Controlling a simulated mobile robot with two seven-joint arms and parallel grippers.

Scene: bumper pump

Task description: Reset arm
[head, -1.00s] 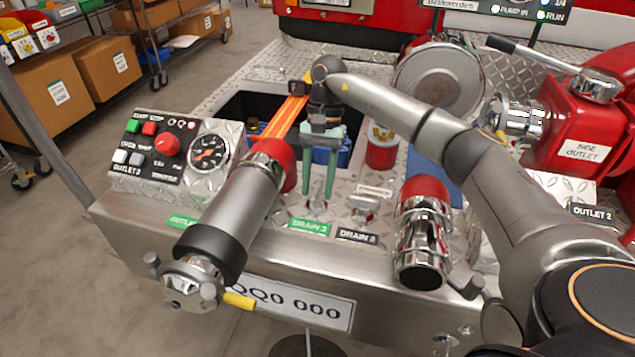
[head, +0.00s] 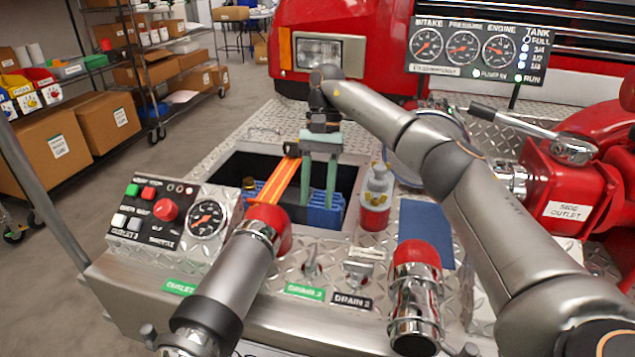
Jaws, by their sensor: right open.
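My right gripper (head: 320,168) comes in from the right and points down over the open bin (head: 228,170) in the bumper deck. Its two greenish fingers are apart, with nothing seen between them. The fingertips are in front of a blue item (head: 328,214) in the bin; whether they touch it I cannot tell. An orange strap (head: 279,181) runs from the bin toward the red-collared outlet pipe (head: 240,270), left of the fingers. My left gripper is not in view.
A red and grey container (head: 375,205) stands right of the bin. A control panel (head: 150,215) with a gauge is at left. A capped chrome outlet (head: 416,300) is at front right, and a red valve (head: 565,185) with a lever is at far right.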

